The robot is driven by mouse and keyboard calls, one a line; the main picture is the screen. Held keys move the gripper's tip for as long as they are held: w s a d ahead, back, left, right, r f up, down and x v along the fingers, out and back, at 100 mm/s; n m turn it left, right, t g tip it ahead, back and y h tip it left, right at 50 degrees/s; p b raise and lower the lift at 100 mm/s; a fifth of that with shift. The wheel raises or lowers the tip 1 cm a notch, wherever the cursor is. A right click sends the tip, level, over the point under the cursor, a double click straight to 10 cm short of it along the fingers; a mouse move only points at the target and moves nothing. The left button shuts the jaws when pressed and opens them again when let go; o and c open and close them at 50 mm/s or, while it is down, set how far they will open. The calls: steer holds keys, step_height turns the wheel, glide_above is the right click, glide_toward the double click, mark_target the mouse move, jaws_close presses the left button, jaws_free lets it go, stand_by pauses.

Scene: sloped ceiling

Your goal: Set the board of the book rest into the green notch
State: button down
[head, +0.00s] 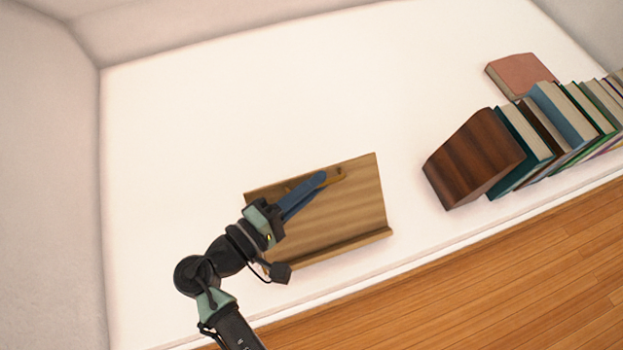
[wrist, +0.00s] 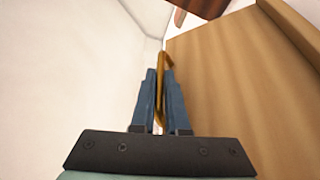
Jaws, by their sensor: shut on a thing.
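The board of the book rest (head: 345,205) is a light wooden panel with a ledge along its lower edge. It leans on the white surface in the head view and fills the right of the wrist view (wrist: 225,90). A brass bar (head: 333,178) shows near its top. My gripper (head: 321,179) reaches over the board's upper left part, its blue fingers shut on the brass bar, which runs between them in the wrist view (wrist: 163,62). No green notch can be made out. Whatever is behind the board is hidden.
To the right, a dark wooden bookend (head: 473,160) stands beside a row of books (head: 560,105). A reddish book (head: 520,73) lies behind the row. The white surface (head: 220,110) is clear behind and left of the board. Its front edge drops to a wooden floor (head: 480,280).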

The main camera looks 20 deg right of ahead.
steer(key=shift+r, duration=0.1)
steer(key=c, duration=1.2)
jaws_free()
steer(key=p+v, duration=0.2)
steer(key=v, duration=0.9)
steer(key=shift+a, duration=0.3)
steer(key=shift+s+a, duration=0.35)
steer(key=shift+a, duration=0.25)
